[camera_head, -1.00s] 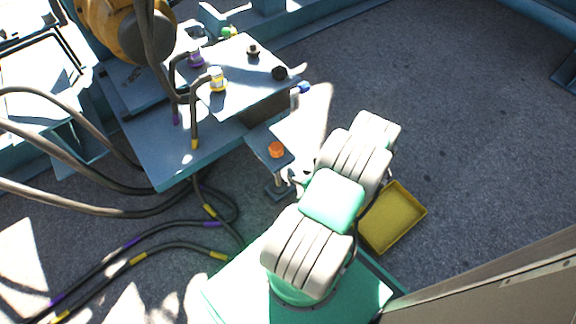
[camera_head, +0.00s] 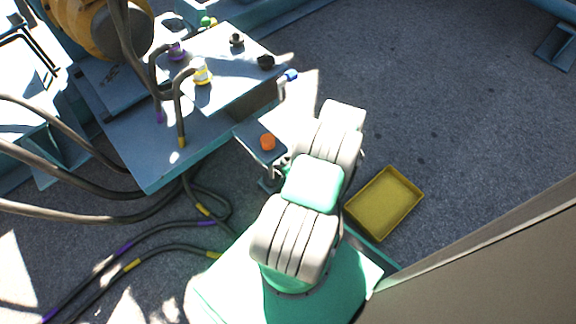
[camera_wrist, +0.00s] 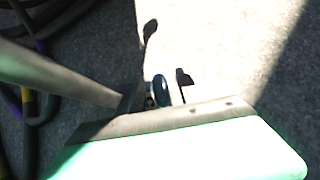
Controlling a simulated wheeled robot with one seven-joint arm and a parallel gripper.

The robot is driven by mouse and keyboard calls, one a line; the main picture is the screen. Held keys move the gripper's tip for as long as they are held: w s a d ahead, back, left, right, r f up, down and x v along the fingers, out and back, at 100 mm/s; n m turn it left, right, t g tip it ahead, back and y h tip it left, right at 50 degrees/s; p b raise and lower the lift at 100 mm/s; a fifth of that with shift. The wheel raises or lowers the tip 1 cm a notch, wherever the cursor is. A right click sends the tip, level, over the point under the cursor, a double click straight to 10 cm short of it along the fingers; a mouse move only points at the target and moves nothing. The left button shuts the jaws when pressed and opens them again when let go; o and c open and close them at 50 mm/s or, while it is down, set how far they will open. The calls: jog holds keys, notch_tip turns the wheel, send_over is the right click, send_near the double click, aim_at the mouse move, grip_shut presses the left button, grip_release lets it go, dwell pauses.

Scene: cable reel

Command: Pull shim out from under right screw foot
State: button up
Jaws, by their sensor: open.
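The screw foot with the orange knob (camera_head: 267,142) stands at the right end of the blue machine, on a small bracket plate (camera_head: 252,133). Its base (camera_head: 267,184) on the floor is partly hidden by my arm. In the wrist view a small blue rounded part (camera_wrist: 160,88), perhaps of this foot, shows just past my gripper's housing. My gripper (camera_wrist: 160,84) is open, with a dark hooked finger right of the blue part; the left finger is hard to make out. In the head view my gripper is mostly hidden behind my arm. I cannot make out the shim.
An empty yellow tray (camera_head: 384,204) lies on the floor right of my arm. The blue machine plate (camera_head: 150,166) carries hoses and fittings. Thick cables (camera_head: 130,238) lie on the floor at the left.

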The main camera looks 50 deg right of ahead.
jog(key=shift+b+x, duration=0.3)
jog(key=shift+x, duration=0.85)
jog(key=shift+c, duration=0.2)
grip_shut()
dwell(0.4)
